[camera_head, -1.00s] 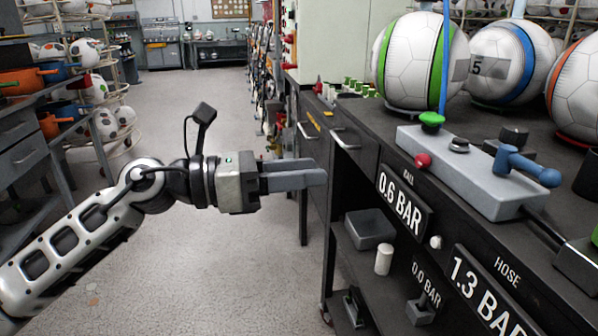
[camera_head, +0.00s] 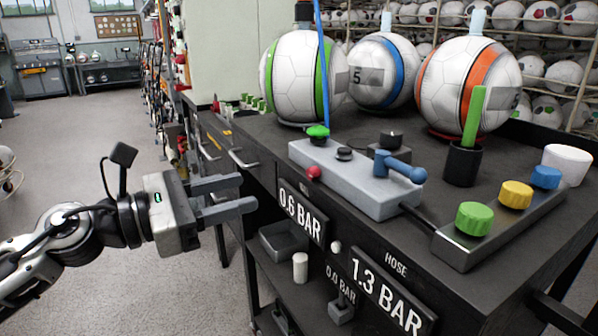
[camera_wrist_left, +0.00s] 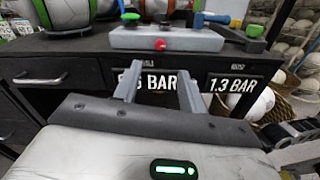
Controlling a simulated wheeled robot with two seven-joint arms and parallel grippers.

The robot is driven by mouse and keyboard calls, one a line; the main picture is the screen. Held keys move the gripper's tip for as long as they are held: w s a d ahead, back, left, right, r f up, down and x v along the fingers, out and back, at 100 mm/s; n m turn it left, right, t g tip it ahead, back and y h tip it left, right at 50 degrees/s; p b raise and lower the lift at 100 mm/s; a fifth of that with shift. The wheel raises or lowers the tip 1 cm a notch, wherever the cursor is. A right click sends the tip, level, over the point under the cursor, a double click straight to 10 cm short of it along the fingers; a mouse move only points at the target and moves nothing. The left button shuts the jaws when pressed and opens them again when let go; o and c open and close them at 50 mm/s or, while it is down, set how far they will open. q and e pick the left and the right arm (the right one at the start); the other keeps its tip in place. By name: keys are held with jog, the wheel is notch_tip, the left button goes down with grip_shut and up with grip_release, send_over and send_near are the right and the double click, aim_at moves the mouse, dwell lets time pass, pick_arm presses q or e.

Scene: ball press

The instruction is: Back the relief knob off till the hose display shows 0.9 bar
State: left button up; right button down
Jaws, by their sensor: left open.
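The hose display (camera_head: 386,289) on the bench front reads 1.3 BAR. It also shows in the left wrist view (camera_wrist_left: 233,84). The grey valve box (camera_head: 362,190) lies on the bench top with a red knob (camera_head: 314,173), a green knob (camera_head: 318,132), a black knob (camera_head: 345,154) and a blue lever (camera_head: 399,168). No label marks any as the relief knob. My left gripper (camera_head: 247,194) is open and empty in front of the bench, left of the ball display (camera_head: 302,212), apart from the box. My right gripper is out of view.
The ball display reads 0.6 BAR. Three balls stand behind the box, the nearest green-striped (camera_head: 293,80). A metal strip with green (camera_head: 474,218), yellow (camera_head: 515,194) and blue (camera_head: 546,177) knobs lies at right. The shelf below holds a grey tray (camera_head: 283,242) and white cylinder (camera_head: 300,267).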

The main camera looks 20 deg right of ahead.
aim_at(309, 175)
pick_arm(q)
jog(key=d, duration=0.3)
jog(key=w+d, duration=0.1)
jog(key=d, duration=0.3)
jog(key=d+p, duration=0.1)
jog(key=d, duration=0.3)
jog(key=shift+w, duration=0.25)
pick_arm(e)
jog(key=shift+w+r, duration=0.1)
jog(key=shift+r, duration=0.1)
pick_arm(q)
grip_shut()
jog(key=shift+r+n+p, duration=0.2)
jog(key=shift+n+p, duration=0.6)
jog(key=shift+n, duration=0.1)
jog(key=shift+n+p, duration=0.45)
jog(key=shift+n, duration=0.25)
jog(key=shift+f+n, duration=0.1)
jog(key=shift+n, duration=0.3)
jog(key=shift+f, duration=0.15)
grip_release()
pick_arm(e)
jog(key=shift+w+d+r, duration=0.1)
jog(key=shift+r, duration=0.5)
